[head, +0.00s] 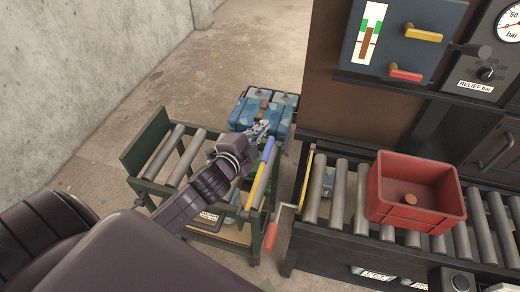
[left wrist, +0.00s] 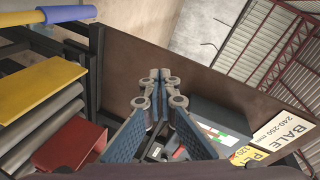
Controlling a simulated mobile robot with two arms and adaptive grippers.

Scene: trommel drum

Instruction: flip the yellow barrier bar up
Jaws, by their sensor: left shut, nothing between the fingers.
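The yellow barrier bar (head: 259,182) with a blue end (head: 268,149) lies along the right end of the small green roller cart in the head view. My left gripper (head: 262,127) is shut and empty, just left of and beyond the blue end in the head view. In the left wrist view its fingertips (left wrist: 155,77) meet, and the bar is clear of them. My right gripper is not in view.
A red crate (head: 440,221) stands on the roller conveyor (head: 338,195) at the right. A crank with a red handle (head: 270,237) hangs between cart (head: 147,144) and conveyor. Blue cases (head: 284,104) stand behind the cart. A control panel (head: 400,45) is above the conveyor.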

